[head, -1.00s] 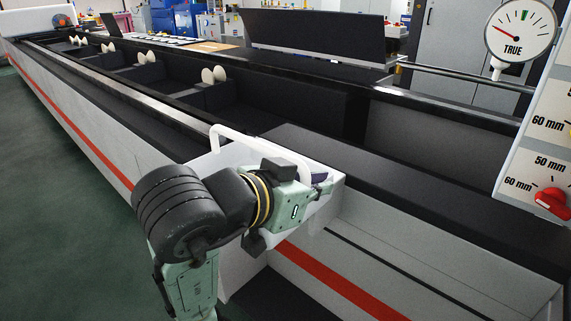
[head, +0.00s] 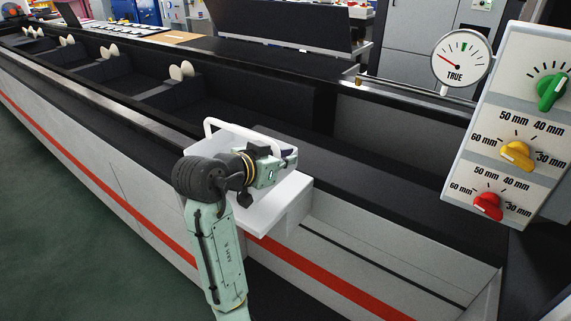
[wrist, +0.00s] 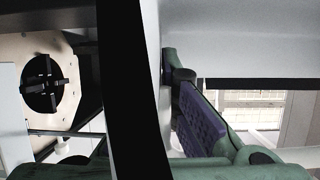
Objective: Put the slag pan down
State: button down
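The slag pan appears to be the white open box with a loop handle (head: 283,196) at the rack's near edge in the head view. Its front end stands out over the rack's side; I cannot tell what its underside rests on. My gripper (head: 290,157) lies over the pan, its tips by the inside of the far wall, and my arm hides part of the pan. The wrist view shows a finger with a purple pad (wrist: 202,122) beside a pale surface (wrist: 235,35), probably the pan. The other finger is not clear, so the grip cannot be told.
The long dark-topped rack (head: 400,185) runs from the far left to the near right, with a recess below its rim. A gauge (head: 461,60) and a panel of coloured knobs (head: 515,155) are at right. Green floor is open at left.

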aim_at(294, 168)
jog(key=shift+w, duration=0.35)
jog(key=shift+f, duration=0.35)
jog(key=shift+f+p, duration=0.5)
jog(key=shift+f, duration=0.9)
jog(key=shift+f, duration=0.15)
jog(key=c, duration=1.8)
grip_release()
